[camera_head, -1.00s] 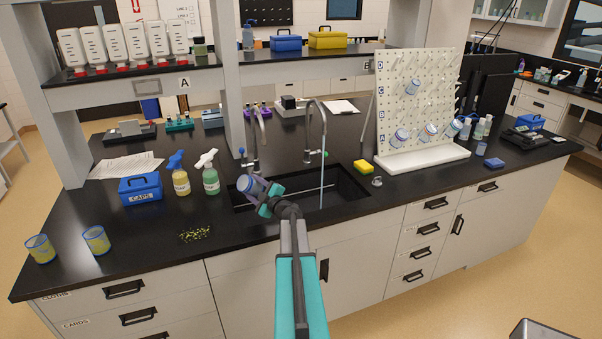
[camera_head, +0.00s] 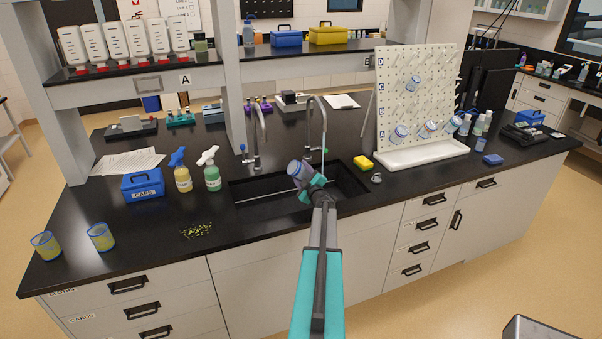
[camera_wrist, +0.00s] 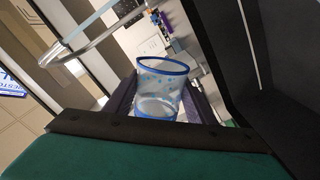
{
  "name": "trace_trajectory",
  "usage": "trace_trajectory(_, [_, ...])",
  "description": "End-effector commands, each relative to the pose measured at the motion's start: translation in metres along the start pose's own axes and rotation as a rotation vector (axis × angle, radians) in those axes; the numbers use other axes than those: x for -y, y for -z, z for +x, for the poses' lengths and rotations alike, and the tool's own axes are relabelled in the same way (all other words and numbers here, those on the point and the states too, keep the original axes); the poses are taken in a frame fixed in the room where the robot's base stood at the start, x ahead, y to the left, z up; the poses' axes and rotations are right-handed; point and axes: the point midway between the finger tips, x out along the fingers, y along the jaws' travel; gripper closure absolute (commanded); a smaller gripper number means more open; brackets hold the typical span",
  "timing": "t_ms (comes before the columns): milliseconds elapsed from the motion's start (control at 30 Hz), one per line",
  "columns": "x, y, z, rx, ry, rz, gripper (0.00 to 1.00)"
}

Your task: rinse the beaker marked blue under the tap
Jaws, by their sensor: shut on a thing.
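A clear beaker with blue rims (camera_head: 299,170) is held tilted over the black sink (camera_head: 262,190). My gripper (camera_head: 315,188) is shut on it. The wrist view shows the beaker (camera_wrist: 160,88) between the jaws, its open mouth facing up in the picture and bluish drops or marks on its wall. The right tap (camera_head: 323,125) stands just behind the beaker, its spout above it. The left tap (camera_head: 257,140) stands to the left. A curved metal tube, likely a tap (camera_wrist: 95,42), shows in the wrist view.
Two yellowish blue-rimmed beakers (camera_head: 101,237) (camera_head: 46,245) stand front left, near scattered yellow-green bits (camera_head: 197,230). Two spray bottles (camera_head: 183,178) (camera_head: 212,176) and a blue CAPS box (camera_head: 142,185) are left of the sink. A yellow sponge (camera_head: 363,162) and pegboard rack (camera_head: 425,154) are right.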

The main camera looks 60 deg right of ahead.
Motion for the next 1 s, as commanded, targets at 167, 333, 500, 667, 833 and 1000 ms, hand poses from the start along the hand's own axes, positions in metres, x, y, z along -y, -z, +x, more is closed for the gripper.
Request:
trace_trajectory(167, [-0.0001, 0.0002, 0.0, -0.001, 0.0, -0.008, 0.71])
trace_trajectory(333, [0.0002, 0.0002, 0.0, -0.001, 0.0, -0.049, 0.71])
trace_trajectory(500, [0.0009, -0.0001, 0.0, -0.001, 0.0, -0.132, 0.71])
trace_trajectory(667, [0.0017, -0.0003, -0.0001, 0.0, -0.001, -0.236, 0.71])
trace_trajectory(833, [0.0026, -0.0005, -0.0001, 0.0, -0.001, -0.348, 0.71])
trace_trajectory(1000, [0.0063, -0.0032, -0.0005, -0.001, -0.002, -0.482, 0.71])
